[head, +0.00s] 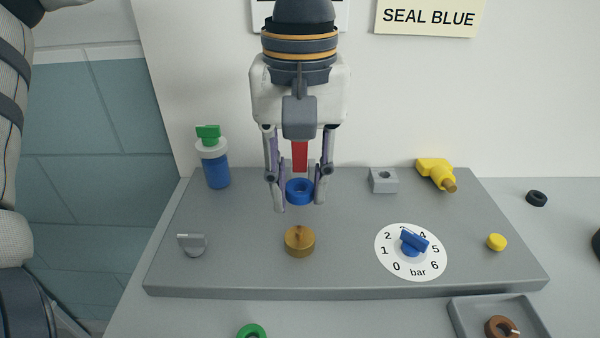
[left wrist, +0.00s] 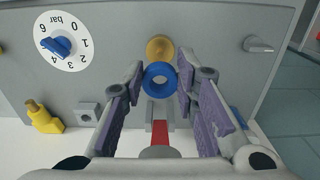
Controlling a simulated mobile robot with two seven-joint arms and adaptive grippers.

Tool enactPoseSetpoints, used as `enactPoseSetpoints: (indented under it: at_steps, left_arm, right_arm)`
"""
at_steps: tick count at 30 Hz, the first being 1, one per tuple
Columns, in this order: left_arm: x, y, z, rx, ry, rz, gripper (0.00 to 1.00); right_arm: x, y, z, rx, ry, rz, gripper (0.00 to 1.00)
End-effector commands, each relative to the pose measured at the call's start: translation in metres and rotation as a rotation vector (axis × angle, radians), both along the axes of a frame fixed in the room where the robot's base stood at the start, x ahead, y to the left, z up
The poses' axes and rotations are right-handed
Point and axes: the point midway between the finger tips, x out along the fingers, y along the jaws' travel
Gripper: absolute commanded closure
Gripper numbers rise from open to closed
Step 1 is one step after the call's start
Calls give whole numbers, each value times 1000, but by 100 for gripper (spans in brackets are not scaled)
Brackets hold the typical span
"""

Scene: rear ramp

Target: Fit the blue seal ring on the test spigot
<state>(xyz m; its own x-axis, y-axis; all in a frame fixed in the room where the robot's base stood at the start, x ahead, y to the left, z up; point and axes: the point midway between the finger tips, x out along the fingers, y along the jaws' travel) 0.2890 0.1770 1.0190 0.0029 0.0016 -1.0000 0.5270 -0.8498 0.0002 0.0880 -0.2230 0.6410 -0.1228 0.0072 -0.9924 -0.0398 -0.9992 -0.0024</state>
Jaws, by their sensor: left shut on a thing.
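The blue seal ring (head: 300,191) is held between the fingertips of my left gripper (head: 299,201), which is shut on it. The ring also shows between the fingers in the left wrist view (left wrist: 159,77), its hole open and empty. A short brass cylinder with a slotted top (head: 299,242), apparently the test spigot, stands on the grey panel in front of the ring. In the left wrist view the brass cylinder (left wrist: 160,47) shows just beyond the ring, apart from it. My right gripper is not in view.
The grey panel (head: 340,274) carries a blue-knobbed bar dial (head: 393,263), a grey knob (head: 193,245), a blue bottle with green top (head: 217,172), a yellow fitting (head: 433,170) and a red bar (head: 300,157). A green ring (head: 252,331) and a tray (head: 464,318) with a brown ring lie in front. A sign reads "SEAL BLUE".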

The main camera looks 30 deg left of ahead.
Motion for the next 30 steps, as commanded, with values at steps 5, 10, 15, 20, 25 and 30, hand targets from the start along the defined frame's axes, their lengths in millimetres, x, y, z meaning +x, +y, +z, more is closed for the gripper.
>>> enactPoseSetpoints:
  at_steps: [5,10,15,20,25,30]
  left_arm:
    - [-1,0,-22,0,4,-1,88]
    - [0,0,-40,0,4,0,88]
    - [-1,0,-49,-1,3,-1,88]
    - [0,0,-51,-1,2,0,88]
    - [0,0,-51,-1,2,0,88]
    - [0,0,-51,-1,2,0,88]
  right_arm:
    - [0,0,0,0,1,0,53]
    - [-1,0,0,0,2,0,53]
    - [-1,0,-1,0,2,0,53]
    - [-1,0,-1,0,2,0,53]
    - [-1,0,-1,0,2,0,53]
    - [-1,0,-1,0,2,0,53]
